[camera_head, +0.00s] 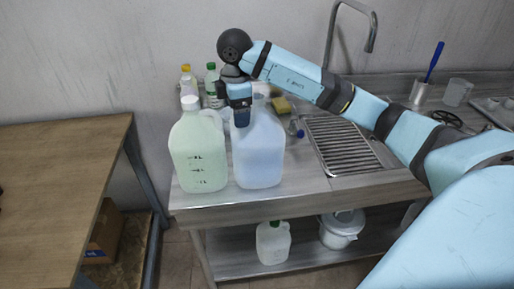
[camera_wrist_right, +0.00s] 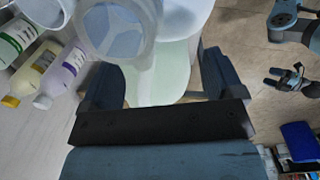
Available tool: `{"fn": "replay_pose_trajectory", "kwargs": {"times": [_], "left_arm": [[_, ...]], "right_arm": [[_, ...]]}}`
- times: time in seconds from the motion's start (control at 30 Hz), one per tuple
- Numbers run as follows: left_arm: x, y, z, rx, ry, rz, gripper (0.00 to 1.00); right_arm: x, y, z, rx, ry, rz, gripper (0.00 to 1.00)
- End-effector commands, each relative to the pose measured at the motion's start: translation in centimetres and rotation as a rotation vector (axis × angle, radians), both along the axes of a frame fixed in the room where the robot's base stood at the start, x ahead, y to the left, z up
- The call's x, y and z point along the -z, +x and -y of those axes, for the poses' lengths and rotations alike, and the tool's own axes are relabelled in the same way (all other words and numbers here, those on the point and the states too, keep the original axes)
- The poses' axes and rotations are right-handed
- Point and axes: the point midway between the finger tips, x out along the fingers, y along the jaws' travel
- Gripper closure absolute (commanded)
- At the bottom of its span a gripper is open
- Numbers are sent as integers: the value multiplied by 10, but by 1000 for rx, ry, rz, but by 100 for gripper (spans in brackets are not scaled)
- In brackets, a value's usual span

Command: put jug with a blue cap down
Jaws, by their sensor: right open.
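The bluish translucent jug (camera_head: 258,155) stands upright on the counter near its front left edge. Its cap is hidden behind my right gripper (camera_head: 240,116), so I cannot see the cap's colour. My right gripper is open at the top of this jug; in the right wrist view its two fingers (camera_wrist_right: 158,88) are apart, with pale translucent plastic beyond and between them. I cannot tell whether they touch the jug. A small dark gripper (camera_wrist_right: 290,77), apparently my left one, shows far off over the floor in the right wrist view.
A pale green jug (camera_head: 199,155) with a white cap stands close on the left. Bottles (camera_head: 211,85) and a yellow-green sponge (camera_head: 281,105) are behind. The sink drainer (camera_head: 343,145) is to the right. Another jug (camera_head: 273,243) and a white bucket (camera_head: 341,230) are on the lower shelf.

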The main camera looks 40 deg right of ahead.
Motion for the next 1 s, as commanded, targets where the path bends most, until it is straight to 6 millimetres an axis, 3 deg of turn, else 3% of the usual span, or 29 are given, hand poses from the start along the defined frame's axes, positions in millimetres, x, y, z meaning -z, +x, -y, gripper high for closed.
{"fn": "replay_pose_trajectory", "kwargs": {"times": [0.2, 0.43, 0.8, 1.0], "left_arm": [[-2, -1, 0, 0, 2, 2, 29], [-1, -1, 0, 1, 3, 1, 29], [-1, -1, -1, 1, 4, 0, 29], [-1, -2, -1, 2, 3, 0, 29]], "right_arm": [[31, 3, 0, 1, -1, -3, 13], [33, 3, 0, 0, -1, 0, 13], [33, 3, 0, 0, -1, -1, 98], [33, 3, 0, 0, -2, -2, 100]]}}
